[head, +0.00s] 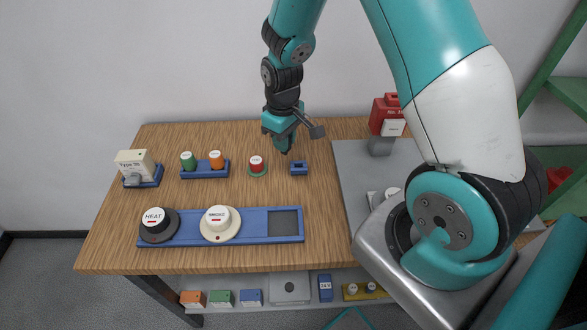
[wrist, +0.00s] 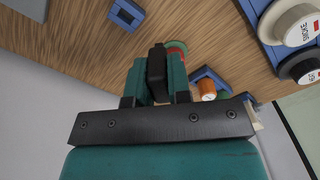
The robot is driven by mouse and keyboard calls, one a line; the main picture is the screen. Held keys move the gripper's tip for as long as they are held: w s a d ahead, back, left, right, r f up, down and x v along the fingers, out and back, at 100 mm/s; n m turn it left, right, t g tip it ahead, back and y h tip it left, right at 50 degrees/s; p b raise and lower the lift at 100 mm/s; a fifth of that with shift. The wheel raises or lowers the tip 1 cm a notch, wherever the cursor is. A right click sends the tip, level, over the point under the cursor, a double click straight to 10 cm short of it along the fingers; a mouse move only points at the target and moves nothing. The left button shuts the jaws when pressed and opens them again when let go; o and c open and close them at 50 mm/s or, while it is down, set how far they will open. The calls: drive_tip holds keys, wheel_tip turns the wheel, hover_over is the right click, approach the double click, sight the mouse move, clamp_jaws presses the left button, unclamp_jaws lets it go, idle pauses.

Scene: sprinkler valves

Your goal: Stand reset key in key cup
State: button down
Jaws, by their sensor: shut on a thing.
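My gripper (head: 284,143) hangs fingers-down over the back of the wooden table, above and left of a small blue cup (head: 299,168). In the wrist view its teal fingers (wrist: 157,80) are shut on a dark, narrow piece, seemingly the reset key (wrist: 157,62). The lower part of the key is hidden or too small to tell in the head view. The blue cup, seemingly the key cup, also shows in the wrist view (wrist: 126,13), apart from the fingers and the held piece. It looks empty.
A red button (head: 257,163) on a green base stands just left of the cup. A blue rack (head: 205,173) holds green and orange pieces. A blue tray (head: 262,238) with HEAT and SMOKE detectors lies in front. A grey panel (head: 355,180) with a red box is right.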

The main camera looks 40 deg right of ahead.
drive_tip(key=w+d+r+n+b, duration=0.1)
drive_tip(key=d+r+n+b, duration=0.5)
drive_tip(key=r, duration=0.3)
drive_tip(key=shift+n, duration=0.8)
drive_tip(key=f, duration=0.6)
drive_tip(key=f+p, duration=0.1)
drive_tip(key=f, duration=0.5)
drive_tip(key=f+p, duration=0.1)
drive_tip(key=f, duration=0.6)
drive_tip(key=shift+a, duration=0.3)
drive_tip(key=c, duration=1.1)
unclamp_jaws()
drive_tip(key=shift+f, duration=0.1)
drive_tip(key=shift+o, duration=0.2)
